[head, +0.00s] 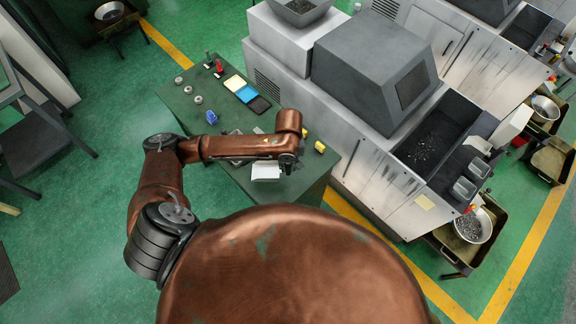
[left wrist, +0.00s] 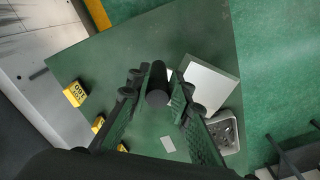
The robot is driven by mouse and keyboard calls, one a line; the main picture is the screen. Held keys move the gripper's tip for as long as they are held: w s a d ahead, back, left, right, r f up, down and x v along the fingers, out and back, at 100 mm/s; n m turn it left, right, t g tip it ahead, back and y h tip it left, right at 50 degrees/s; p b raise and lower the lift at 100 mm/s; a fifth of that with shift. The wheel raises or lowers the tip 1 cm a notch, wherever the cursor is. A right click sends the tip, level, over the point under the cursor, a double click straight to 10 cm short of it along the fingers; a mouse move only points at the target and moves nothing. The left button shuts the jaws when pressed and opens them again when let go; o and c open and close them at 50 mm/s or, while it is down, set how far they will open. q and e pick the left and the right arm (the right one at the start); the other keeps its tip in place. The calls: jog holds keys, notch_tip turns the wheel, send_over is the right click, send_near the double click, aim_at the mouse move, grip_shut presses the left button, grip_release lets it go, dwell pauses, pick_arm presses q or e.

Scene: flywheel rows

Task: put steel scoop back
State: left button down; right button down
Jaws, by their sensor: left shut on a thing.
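My left gripper (head: 288,163) hangs over the near right part of the green bench top. In the left wrist view its two fingers (left wrist: 158,92) are closed around a dark round handle (left wrist: 157,97), seen end-on, which looks like the steel scoop's handle. The scoop's metal part is not clearly visible; the fingers and handle hide what lies below. My right gripper is in neither view.
The green bench (head: 228,170) bears a pale flat sheet (head: 265,171), yellow blocks (head: 320,147), blue and yellow trays (head: 247,93) and several small round parts. A grey machine (head: 375,70) stands close on the right. A metal tray shows in the wrist view (left wrist: 228,136).

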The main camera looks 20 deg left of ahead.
pick_arm(q)
jog(key=w+f, duration=0.1)
jog(key=w+a+f, duration=0.1)
jog(key=f, duration=0.1)
jog(key=shift+w, duration=0.25)
jog(key=shift+f+p, duration=0.45)
jog(key=shift+f, duration=1.25)
jog(key=c, duration=1.7)
grip_release()
jog(key=shift+f, duration=0.1)
jog(key=shift+c, duration=0.2)
notch_tip(320, 180, up, 12)
jog(key=b, duration=0.1)
